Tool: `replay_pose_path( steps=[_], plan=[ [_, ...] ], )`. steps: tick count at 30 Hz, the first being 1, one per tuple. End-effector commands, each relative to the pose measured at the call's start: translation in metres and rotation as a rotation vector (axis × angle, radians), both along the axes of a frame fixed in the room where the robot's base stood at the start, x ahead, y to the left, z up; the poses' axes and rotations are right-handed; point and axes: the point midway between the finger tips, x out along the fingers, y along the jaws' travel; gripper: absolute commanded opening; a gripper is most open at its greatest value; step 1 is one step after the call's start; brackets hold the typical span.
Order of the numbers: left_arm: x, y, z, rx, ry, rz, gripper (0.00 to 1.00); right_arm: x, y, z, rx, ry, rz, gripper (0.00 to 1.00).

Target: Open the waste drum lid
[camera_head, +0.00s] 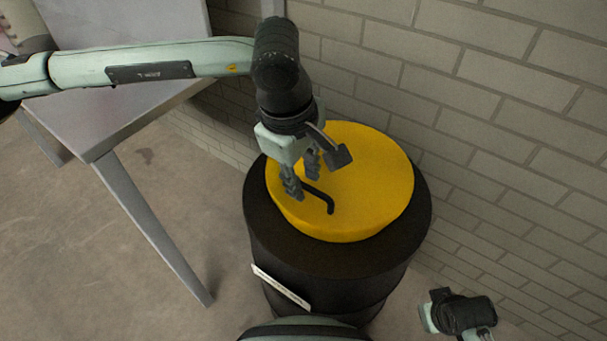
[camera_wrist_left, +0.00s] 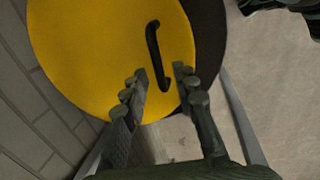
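The waste drum (camera_head: 325,265) is black and stands against the brick wall, with a white label strip on its side. Its round yellow lid (camera_head: 375,190) lies on top and also fills much of the left wrist view (camera_wrist_left: 85,45). A thin dark bar handle (camera_head: 329,204) sits on the lid. My left gripper (camera_head: 313,177) is over the lid at the handle. In the left wrist view its fingers (camera_wrist_left: 161,72) are spread, with the handle (camera_wrist_left: 152,40) running between them. I cannot tell whether they touch it. A part of my right arm, perhaps its gripper (camera_head: 438,302), shows at the lower right.
A grey table (camera_head: 125,110) with metal legs stands left of the drum, under my left arm. The brick wall (camera_head: 480,100) is close behind and right of the drum. Bare concrete floor (camera_head: 90,250) is free at the left front.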

Motion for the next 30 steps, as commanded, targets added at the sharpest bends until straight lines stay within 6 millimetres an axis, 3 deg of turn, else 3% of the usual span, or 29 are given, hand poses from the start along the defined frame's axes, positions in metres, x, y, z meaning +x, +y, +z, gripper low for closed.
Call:
replay_pose_path(
  steps=[1,6,22,30],
  plan=[
    [0.000,0.000,0.000,0.000,0.000,0.000,0.18,0.000,0.000,0.000,0.001,0.001,0.000,0.00],
    [0.000,0.000,0.000,0.000,0.000,0.000,0.00,-0.002,0.000,0.000,0.001,0.004,0.000,0.00],
    [0.001,-0.001,0.004,0.000,0.000,0.000,0.00,-0.010,0.000,-0.003,0.000,0.018,-0.001,0.00],
    [0.010,-0.007,0.032,-0.004,-0.004,0.000,0.00,-0.008,-0.002,0.003,-0.008,0.013,-0.002,0.00]
  ],
)
